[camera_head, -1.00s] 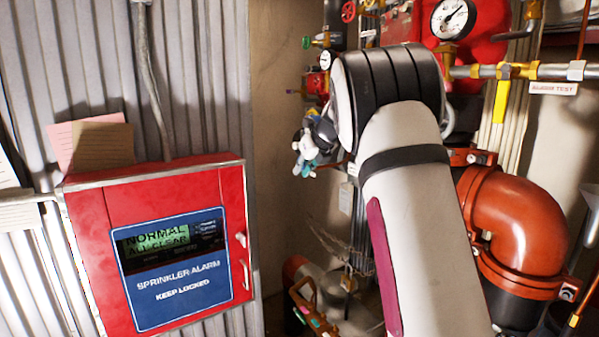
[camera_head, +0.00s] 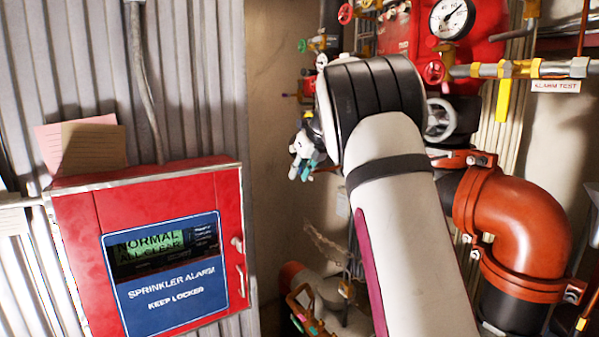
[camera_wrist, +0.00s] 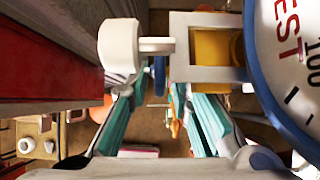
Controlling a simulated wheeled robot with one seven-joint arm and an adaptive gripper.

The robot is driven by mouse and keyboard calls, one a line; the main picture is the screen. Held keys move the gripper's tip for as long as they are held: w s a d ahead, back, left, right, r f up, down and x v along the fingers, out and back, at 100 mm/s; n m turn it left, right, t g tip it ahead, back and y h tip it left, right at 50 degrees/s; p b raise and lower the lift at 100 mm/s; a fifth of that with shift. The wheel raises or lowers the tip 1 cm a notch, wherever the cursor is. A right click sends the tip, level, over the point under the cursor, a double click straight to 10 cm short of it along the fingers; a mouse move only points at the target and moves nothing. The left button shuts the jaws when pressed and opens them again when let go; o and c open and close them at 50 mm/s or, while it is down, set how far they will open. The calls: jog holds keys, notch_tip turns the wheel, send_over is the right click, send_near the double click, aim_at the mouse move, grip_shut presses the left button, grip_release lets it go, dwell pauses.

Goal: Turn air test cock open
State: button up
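In the wrist view my gripper (camera_wrist: 155,92) has its two teal-padded fingers apart, with a gap between the tips. A small blue part (camera_wrist: 159,75), perhaps the handle of the test cock, lies just beyond the gap. It sits between a white round fitting (camera_wrist: 119,47) and a pale block with a brass-yellow face (camera_wrist: 212,46). I cannot tell whether a finger touches any of these. A blue-rimmed gauge marked TEST (camera_wrist: 288,50) is close on the right. In the head view my gripper (camera_head: 303,158) is small, partly hidden by my arm; the cock is not clearly visible there.
A red sprinkler alarm box (camera_head: 222,190) stands at left. A thick orange pipe elbow (camera_head: 530,225) is at right. A red surface (camera_wrist: 50,60) is close at left of the wrist.

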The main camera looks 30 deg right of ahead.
jog(key=shift+r, duration=0.1)
jog(key=v, duration=1.2)
jog(key=shift+o, duration=1.4)
jog(key=s+a+f+n+t+y+b, duration=0.1)
jog(key=a+f+n+t+y+b, duration=0.15)
jog(key=a+f+t+y, duration=0.3)
jog(key=s+d+f+m+t+h+b, duration=0.2)
jog(key=s+d+f+m+t+h, duration=0.1)
jog(key=s+d+f+t+h, duration=0.25)
jog(key=shift+n, duration=0.25)
jog(key=w+p, duration=0.2)
jog(key=w, duration=1.1)
jog(key=shift+w+a+r, duration=0.1)
jog(key=shift+w, duration=0.25)
